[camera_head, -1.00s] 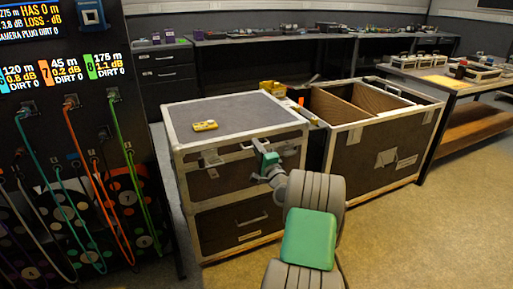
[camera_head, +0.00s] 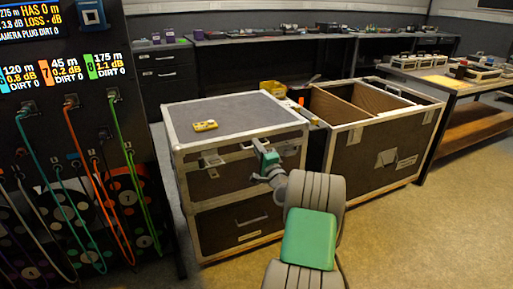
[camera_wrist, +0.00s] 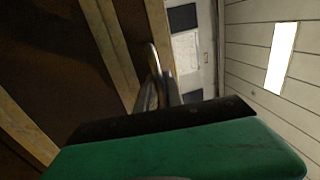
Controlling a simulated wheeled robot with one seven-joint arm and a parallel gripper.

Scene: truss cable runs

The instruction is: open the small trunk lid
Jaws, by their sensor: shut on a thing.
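The small trunk (camera_head: 240,190) is a dark case with pale metal edges, left of centre in the head view. Its lid (camera_head: 235,112) lies flat on top and looks closed. My gripper (camera_head: 260,145) is at the upper front of the trunk, just below the lid's front edge. In the wrist view my gripper's fingers (camera_wrist: 162,98) are shut around a thin metal loop (camera_wrist: 153,58), which looks like the lid handle. The gripper hides most of that handle in the head view.
A small yellow device (camera_head: 205,125) lies on the lid. An open, larger trunk (camera_head: 375,155) with wooden dividers stands close on the right. A cable panel (camera_head: 85,130) stands at the left, and a workbench (camera_head: 455,80) at the right. The floor in front is clear.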

